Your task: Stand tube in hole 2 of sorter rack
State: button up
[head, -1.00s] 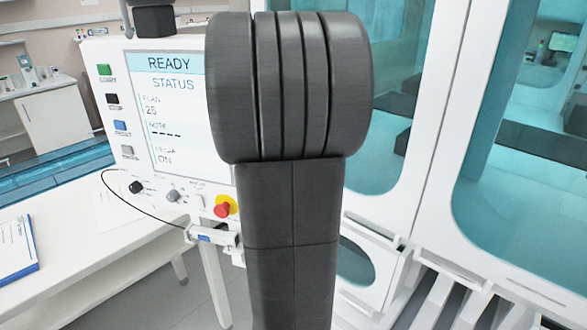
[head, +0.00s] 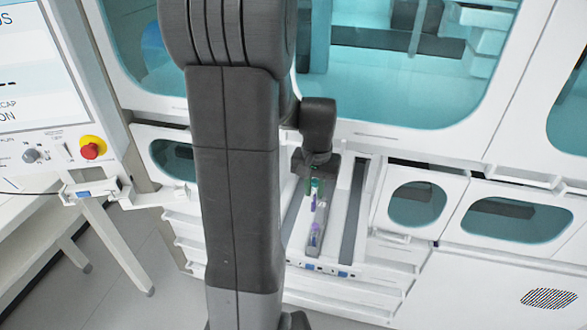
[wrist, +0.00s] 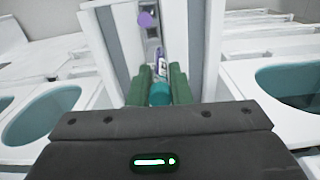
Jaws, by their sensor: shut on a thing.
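My gripper (head: 316,183) is shut on a tube with a teal cap (wrist: 160,95), holding it between two green fingers. The tube's white and purple body (wrist: 162,64) extends beyond the fingers; in the head view the tube (head: 315,198) hangs roughly upright below the gripper. A purple-capped tube (head: 315,229) stands in a narrow grey rack (head: 312,250) just in front of it; that cap (wrist: 146,19) also shows in the wrist view. Whether the held tube's lower end is above or inside a hole I cannot tell. Hole numbers are not readable.
The rack lies in a white open bay (head: 335,225) with dark strips beside it. White panels with oval teal windows (head: 417,203) flank the bay. A control panel with a red button (head: 92,147) stands at left. My arm hides part of the bay's left side.

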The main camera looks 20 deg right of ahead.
aim_at(319, 208)
jog(key=shift+s+d+f+b, duration=0.2)
jog(key=shift+f+b, duration=0.55)
jog(key=shift+f, duration=0.4)
jog(key=shift+s+d+f+b, duration=0.2)
jog(key=shift+f+b, duration=0.5)
jog(key=shift+f, duration=0.5)
jog(key=shift+s+d+f+b, duration=0.1)
jog(key=shift+d+f+b, duration=0.1)
jog(key=shift+f+b, duration=0.75)
jog(key=shift+f, duration=0.75)
jog(key=shift+f+b, duration=0.45)
jog(key=shift+b, duration=0.05)
jog(key=shift+f, duration=0.15)
jog(key=shift+f+b, duration=0.45)
jog(key=shift+b, duration=0.05)
